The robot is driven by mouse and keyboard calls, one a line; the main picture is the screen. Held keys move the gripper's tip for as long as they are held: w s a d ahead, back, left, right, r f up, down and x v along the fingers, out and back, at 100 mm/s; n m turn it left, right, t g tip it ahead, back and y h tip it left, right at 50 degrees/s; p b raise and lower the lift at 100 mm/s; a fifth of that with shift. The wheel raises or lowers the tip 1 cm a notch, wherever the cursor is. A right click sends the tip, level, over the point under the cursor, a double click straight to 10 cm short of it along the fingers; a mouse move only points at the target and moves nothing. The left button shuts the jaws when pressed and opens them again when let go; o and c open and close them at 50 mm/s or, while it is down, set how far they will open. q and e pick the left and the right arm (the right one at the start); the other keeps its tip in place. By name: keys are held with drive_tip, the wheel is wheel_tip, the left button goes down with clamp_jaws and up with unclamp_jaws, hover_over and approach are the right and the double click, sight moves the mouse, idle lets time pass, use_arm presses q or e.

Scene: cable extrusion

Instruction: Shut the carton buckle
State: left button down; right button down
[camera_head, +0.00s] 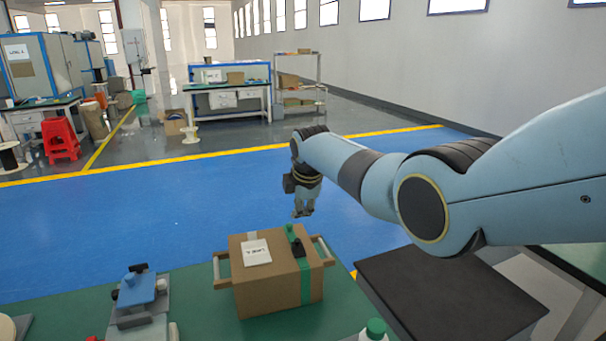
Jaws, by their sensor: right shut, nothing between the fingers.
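The brown carton (270,284) stands on the green table in front of me, with a white label on its left top side and a green strap (304,277) running over its right part. A small dark buckle piece (297,248) sits on the strap at the top of the carton. Whether the buckle is open or shut is too small to tell. My right gripper (304,213) points down above the far side of the carton, apart from it, shut and empty. My left gripper is not in view.
Wooden handles (222,270) stick out at both sides of the carton. A blue device (137,290) stands on the table to the left. A white bottle with a green cap (375,328) is at the front edge. A black platform (450,295) lies to the right.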

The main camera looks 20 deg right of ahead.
wheel_tip(320, 180, up, 7)
drive_tip(key=s, duration=0.1)
drive_tip(key=shift+a, duration=0.25)
idle(0.3)
